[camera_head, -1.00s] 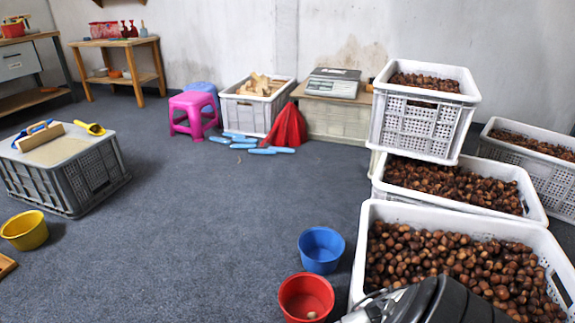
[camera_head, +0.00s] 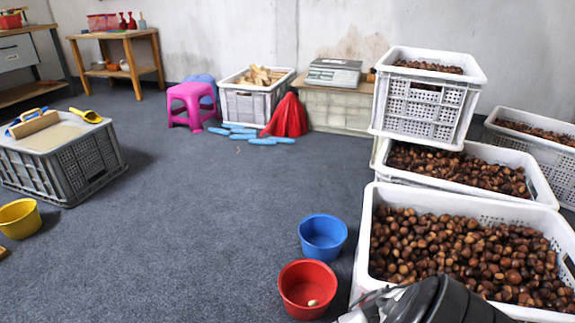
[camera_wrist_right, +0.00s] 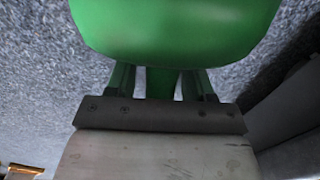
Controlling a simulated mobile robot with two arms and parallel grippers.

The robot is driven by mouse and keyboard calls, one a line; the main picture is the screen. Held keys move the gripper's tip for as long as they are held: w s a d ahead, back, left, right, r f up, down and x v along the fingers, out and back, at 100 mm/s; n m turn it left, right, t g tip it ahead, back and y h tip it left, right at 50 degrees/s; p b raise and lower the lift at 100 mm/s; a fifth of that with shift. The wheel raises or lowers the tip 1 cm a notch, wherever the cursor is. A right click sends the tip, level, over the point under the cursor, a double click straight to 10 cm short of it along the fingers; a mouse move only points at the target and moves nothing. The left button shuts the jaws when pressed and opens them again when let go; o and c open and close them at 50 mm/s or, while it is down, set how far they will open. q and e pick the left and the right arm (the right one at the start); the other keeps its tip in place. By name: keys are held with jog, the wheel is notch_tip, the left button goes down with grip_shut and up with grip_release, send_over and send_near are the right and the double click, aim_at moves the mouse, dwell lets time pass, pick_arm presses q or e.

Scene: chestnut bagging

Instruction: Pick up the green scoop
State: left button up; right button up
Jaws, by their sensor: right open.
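The green scoop (camera_wrist_right: 175,28) fills the top of the right wrist view, its rounded bowl close to the camera. Its handle runs down between the two fingers of my right gripper (camera_wrist_right: 159,82). The fingers are open, with narrow gaps on both sides of the handle. The fingertips are partly hidden behind the scoop bowl. In the head view, only a dark part of my right arm shows at the bottom right, and the green scoop is not visible. My left gripper is not in view.
A white crate of chestnuts (camera_head: 366,250) stands at the right, with more crates behind it. A red bucket (camera_head: 307,288) and a blue bucket (camera_head: 322,238) stand left of it. A yellow scoop (camera_head: 86,115) lies on a grey crate (camera_head: 88,165). The middle floor is clear.

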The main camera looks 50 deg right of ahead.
grip_shut()
jog(key=shift+r, duration=0.15)
